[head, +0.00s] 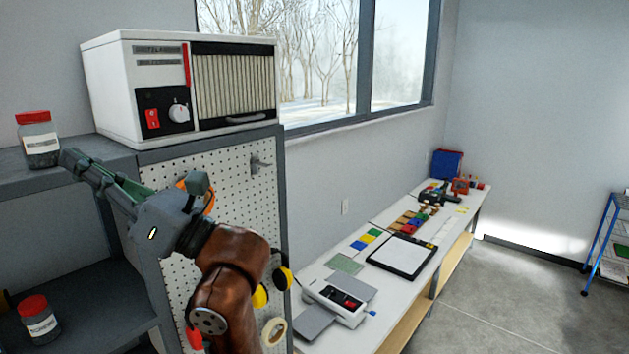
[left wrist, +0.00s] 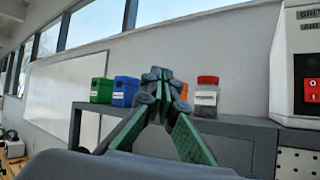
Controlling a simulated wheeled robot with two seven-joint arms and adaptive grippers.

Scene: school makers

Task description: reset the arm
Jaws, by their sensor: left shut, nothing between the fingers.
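My left arm comes in at the lower middle of the head view, brown at the elbow, with a grey gripper body. My left gripper (head: 72,160) points left, in front of the grey shelf's top edge. In the left wrist view the gripper (left wrist: 158,75) shows its two green-padded fingers meeting at the tips. It is shut with nothing between the fingers. My right gripper is in neither view.
A red-lidded jar (head: 38,140) stands on the grey shelf (head: 110,150) close to the fingertips. A white oven-like machine (head: 185,85) is behind the arm, above a pegboard (head: 235,190). A long white table (head: 330,260) runs right. Green (left wrist: 102,90) and blue (left wrist: 125,91) bins stand on the shelf.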

